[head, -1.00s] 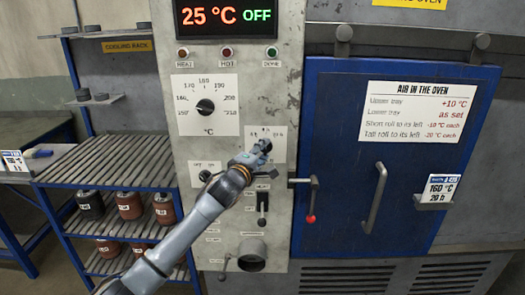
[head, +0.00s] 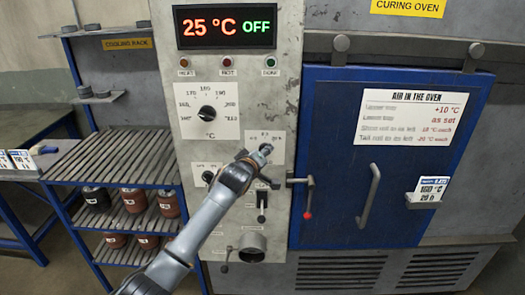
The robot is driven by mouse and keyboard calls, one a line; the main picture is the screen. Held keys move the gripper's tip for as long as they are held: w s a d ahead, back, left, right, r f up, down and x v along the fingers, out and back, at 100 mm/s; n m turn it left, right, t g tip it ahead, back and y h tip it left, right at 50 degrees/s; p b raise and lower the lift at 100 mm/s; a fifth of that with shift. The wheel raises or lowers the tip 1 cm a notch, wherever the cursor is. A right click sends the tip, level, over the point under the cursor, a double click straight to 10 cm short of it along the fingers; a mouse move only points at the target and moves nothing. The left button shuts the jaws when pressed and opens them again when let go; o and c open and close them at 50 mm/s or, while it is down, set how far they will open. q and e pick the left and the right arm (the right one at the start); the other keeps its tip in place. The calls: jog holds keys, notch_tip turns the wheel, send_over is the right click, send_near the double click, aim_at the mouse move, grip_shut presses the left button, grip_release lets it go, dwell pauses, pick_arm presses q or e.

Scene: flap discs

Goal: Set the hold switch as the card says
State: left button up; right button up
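A white card on the blue oven door (head: 430,190) reads 160 °C and what looks like 20 h. A small white dial plate (head: 264,137) with a numbered scale sits on the grey control panel. My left gripper (head: 265,150) is at this plate and covers its knob, so the setting is hidden. I cannot tell whether the fingers are open or closed, or whether they touch the knob. My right gripper is not in view.
The display (head: 226,26) reads 25 °C OFF. A temperature knob (head: 207,113) and a smaller dial (head: 208,176) sit left of my gripper. A slide lever (head: 262,199) and a red-tipped door lever (head: 308,200) are nearby. A slatted rack (head: 115,160) holds rolls at left.

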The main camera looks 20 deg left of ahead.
pick_arm(q)
jog(key=shift+f+m, duration=0.1)
jog(key=shift+m, duration=0.2)
jog(key=o, duration=1.1)
jog(key=shift+o, duration=0.2)
jog(key=v, duration=1.2)
jog(key=shift+d, duration=0.1)
